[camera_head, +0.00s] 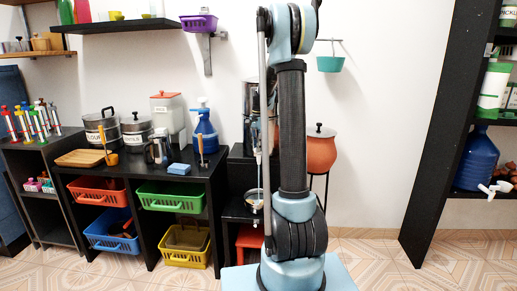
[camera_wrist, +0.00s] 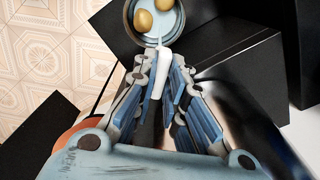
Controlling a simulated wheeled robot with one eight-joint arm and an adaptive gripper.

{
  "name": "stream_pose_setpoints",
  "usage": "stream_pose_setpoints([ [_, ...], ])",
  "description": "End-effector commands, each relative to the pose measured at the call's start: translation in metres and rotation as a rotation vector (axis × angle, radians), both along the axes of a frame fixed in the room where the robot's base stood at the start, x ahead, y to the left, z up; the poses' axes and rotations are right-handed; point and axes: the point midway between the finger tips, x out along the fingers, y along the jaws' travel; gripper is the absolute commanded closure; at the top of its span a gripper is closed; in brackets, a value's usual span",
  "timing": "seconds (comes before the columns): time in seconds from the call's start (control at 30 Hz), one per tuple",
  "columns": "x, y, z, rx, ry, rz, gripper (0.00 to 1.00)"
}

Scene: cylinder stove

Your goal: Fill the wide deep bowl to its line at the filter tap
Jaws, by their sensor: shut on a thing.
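Two yellow-brown rounded things (camera_wrist: 143,20) lie inside on a pale blue bottom. I cannot tell whether this is the wide deep bowl, and no fill line shows. A shiny metal cylinder (camera_head: 250,98) stands partly hidden behind my arm.
A black counter (camera_head: 140,176) on the left bears pots, a kettle and a blue pump bottle, with coloured baskets below. A terracotta pot (camera_head: 321,150) stands right of my arm. The floor at right (camera_head: 370,262) is clear.

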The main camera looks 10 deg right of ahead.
Motion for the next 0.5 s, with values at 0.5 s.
stream_pose_setpoints([
  [0.5,0.0034,-0.0002,0.0009,-0.001,-0.006,0.146,1.0],
])
